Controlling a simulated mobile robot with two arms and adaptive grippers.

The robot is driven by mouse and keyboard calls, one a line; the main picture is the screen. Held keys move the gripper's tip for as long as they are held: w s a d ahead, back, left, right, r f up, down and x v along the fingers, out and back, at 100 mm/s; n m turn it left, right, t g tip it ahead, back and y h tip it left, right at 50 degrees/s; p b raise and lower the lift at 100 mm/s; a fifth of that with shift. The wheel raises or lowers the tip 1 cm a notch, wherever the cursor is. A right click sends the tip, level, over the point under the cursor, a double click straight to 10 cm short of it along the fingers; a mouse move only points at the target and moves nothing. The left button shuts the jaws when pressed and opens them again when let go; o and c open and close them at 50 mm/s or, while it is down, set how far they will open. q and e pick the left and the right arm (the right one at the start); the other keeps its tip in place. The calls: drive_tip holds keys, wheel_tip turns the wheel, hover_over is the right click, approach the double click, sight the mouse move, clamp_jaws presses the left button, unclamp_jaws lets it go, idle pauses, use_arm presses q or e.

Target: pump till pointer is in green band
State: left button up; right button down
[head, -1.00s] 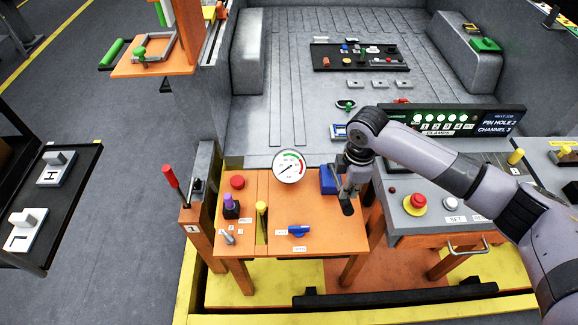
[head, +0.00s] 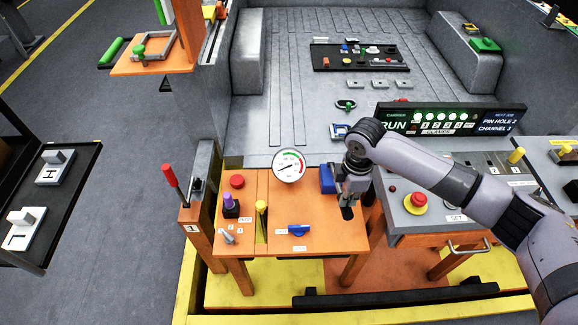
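The round pressure gauge (head: 289,166) stands at the back of the orange table (head: 335,235). Its dial has a green band along the top and a red band at the right. The dark pointer aims to the lower left, outside the green band. A yellow-topped lever (head: 261,208) stands upright in a slot at the table's left part; I cannot tell whether it is the pump handle. My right gripper (head: 347,212) hangs fingers down over the table's right edge, apart from the gauge and lever. Its finger gap is too small to judge. My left gripper is out of view.
A blue valve handle (head: 298,230), a purple-topped knob (head: 229,204) and a red button (head: 237,181) sit on the table. A blue block (head: 327,180) stands just left of my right gripper. A red-handled lever (head: 170,177) stands left; a grey console (head: 430,195) stands right.

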drive_tip(key=shift+s+f+b, duration=0.85)
drive_tip(key=shift+f+b, duration=1)
drive_tip(key=shift+f, duration=3.35)
drive_tip(key=w+r+p, duration=0.1)
drive_tip(key=r+p, duration=0.2)
drive_tip(key=r, duration=0.1)
drive_tip(key=w+r+p, duration=0.1)
drive_tip(key=r+p, duration=0.3)
drive_tip(key=w+r+p, duration=0.1)
drive_tip(key=r+p, duration=0.3)
drive_tip(key=shift+r, duration=0.25)
drive_tip(key=shift+w+r+p, duration=0.25)
drive_tip(key=shift+r+p, duration=0.05)
drive_tip(key=shift+p, duration=0.1)
drive_tip(key=shift+s, duration=0.35)
drive_tip(key=shift+w+f, duration=0.1)
drive_tip(key=shift+f, duration=0.1)
